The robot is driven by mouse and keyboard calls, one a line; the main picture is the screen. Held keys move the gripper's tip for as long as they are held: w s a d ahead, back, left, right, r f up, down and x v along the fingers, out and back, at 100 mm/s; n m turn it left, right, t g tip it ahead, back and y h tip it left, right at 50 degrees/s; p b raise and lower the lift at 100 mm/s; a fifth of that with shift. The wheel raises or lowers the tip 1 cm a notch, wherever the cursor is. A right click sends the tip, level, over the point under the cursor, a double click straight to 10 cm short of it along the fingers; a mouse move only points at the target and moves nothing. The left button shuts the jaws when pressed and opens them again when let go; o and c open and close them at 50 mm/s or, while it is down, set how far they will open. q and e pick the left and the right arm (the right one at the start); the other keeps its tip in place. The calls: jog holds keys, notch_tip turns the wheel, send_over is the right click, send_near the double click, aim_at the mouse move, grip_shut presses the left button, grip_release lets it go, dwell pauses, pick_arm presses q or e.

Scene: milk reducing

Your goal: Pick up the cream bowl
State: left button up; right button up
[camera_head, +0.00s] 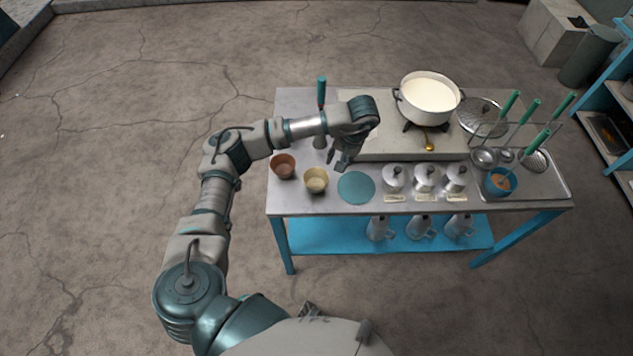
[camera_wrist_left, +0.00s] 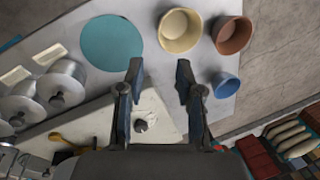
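The cream bowl (camera_head: 316,180) stands upright on the metal table (camera_head: 310,206), between a brown bowl and a teal round mat. The cream bowl also shows in the left wrist view (camera_wrist_left: 179,30), beyond the fingertips. My left gripper (camera_head: 338,163) is above the table, a little right of the cream bowl and apart from it. In the left wrist view its two fingers (camera_wrist_left: 159,72) are spread with nothing between them. My right gripper is in neither view.
A brown bowl (camera_head: 283,166) is left of the cream bowl, and a teal mat (camera_head: 356,188) is right of it. Several metal pots (camera_head: 394,178) stand further right. A pot of white liquid (camera_head: 428,94) sits at the back. A blue cup (camera_wrist_left: 226,86) is near the brown bowl.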

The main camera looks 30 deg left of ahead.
pick_arm(q)
send_over(327, 180)
jog(key=s+d, duration=0.1)
jog(key=s, duration=0.1)
jog(key=x, duration=0.3)
jog(key=d+x, duration=0.1)
jog(key=x, duration=0.3)
jog(key=d+x, duration=0.1)
jog(key=x, duration=0.2)
jog(key=shift+d+f+p, duration=0.2)
jog(key=shift+f+p, duration=0.2)
jog(key=shift+f, duration=0.15)
jog(key=shift+a+f, duration=0.1)
jog(key=shift+f, duration=0.55)
jog(key=x, duration=0.4)
jog(key=shift+w+f+p, duration=0.25)
jog(key=shift+p, duration=0.05)
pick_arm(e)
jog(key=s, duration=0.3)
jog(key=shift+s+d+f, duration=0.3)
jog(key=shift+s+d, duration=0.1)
pick_arm(q)
jog(key=shift+c, duration=0.3)
grip_shut()
